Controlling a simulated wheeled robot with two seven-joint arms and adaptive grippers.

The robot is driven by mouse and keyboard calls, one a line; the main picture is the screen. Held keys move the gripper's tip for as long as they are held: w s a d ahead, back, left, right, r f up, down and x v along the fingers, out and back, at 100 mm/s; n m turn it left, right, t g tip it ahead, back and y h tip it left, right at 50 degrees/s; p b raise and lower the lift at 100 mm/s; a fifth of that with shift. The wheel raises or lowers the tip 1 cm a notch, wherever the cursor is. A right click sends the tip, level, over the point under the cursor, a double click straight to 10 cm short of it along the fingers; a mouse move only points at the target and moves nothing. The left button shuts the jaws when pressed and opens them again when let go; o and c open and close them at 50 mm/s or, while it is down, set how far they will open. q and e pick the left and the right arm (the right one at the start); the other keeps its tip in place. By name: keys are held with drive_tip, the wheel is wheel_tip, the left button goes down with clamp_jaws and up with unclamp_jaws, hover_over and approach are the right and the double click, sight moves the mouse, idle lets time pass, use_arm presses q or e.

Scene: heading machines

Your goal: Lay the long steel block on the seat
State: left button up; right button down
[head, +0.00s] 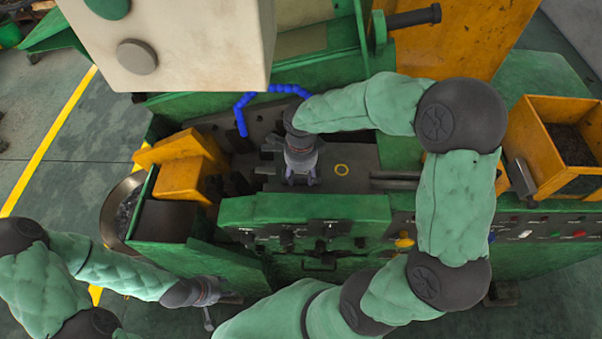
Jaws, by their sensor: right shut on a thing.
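My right gripper (302,180) points down over the dark bed of the green machine, shut on a grey piece that I take to be the long steel block. The gripper and wrist hide most of that piece, so I cannot tell whether it touches the bed. I cannot tell for certain which surface is the seat. My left gripper (222,308) is at the lower left, in front of the machine, with its fingers apart and nothing seen between them.
A green front panel (310,210) stands before the bed. Yellow blocks (185,160) stand left of it, and a blue segmented hose (243,105) curves behind. A pale box (180,40) overhangs the back left. A yellow bin (545,140) is at right. A round pan (122,205) sits at left.

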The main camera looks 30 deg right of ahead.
sight(301, 175)
idle(0.3)
drive_tip(key=shift+f, duration=0.2)
drive_tip(key=c, duration=0.6)
unclamp_jaws()
drive_tip(key=shift+s, duration=0.1)
drive_tip(key=shift+r, duration=0.1)
wheel_tip(301, 175, up, 12)
drive_tip(key=shift+r, duration=0.1)
